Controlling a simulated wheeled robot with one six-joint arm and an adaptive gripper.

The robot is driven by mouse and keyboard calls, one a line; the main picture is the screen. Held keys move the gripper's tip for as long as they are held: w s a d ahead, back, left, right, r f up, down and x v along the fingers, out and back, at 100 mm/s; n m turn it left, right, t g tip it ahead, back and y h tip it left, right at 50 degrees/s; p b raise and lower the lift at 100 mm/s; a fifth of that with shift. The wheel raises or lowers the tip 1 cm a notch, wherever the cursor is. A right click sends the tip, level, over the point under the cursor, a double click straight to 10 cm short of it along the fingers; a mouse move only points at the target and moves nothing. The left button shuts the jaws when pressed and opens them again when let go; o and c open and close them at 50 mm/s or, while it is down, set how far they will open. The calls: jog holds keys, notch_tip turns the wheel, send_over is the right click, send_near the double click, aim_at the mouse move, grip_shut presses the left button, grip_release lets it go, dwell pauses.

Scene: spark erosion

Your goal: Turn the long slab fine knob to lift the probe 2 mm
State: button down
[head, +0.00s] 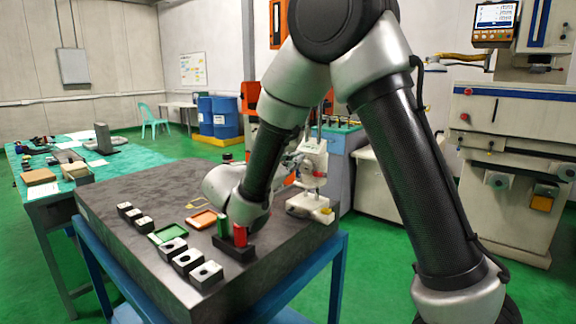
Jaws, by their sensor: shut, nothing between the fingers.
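A dark grey stone slab (130,190) lies on a blue stand. At its far right corner stands a pale upright device (313,165) with a vertical rod above and a wider lower part (308,204) bearing small yellow pieces. It may be the probe stand; small red details show on it, but I cannot tell which part is the fine knob, and the probe tip is not clear. My arm reaches down over the slab, and its wrist is just left of this device. My gripper is hidden behind my wrist and forearm, so its contact with any knob cannot be seen.
A green-topped bench (130,160) stands left; a large machine (510,140) stands right.

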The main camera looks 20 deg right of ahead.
aim_at(306, 167)
jog(key=x, duration=0.3)
jog(key=shift+s, duration=0.1)
jog(key=shift+d+r, duration=0.1)
jog(key=shift+d, duration=0.05)
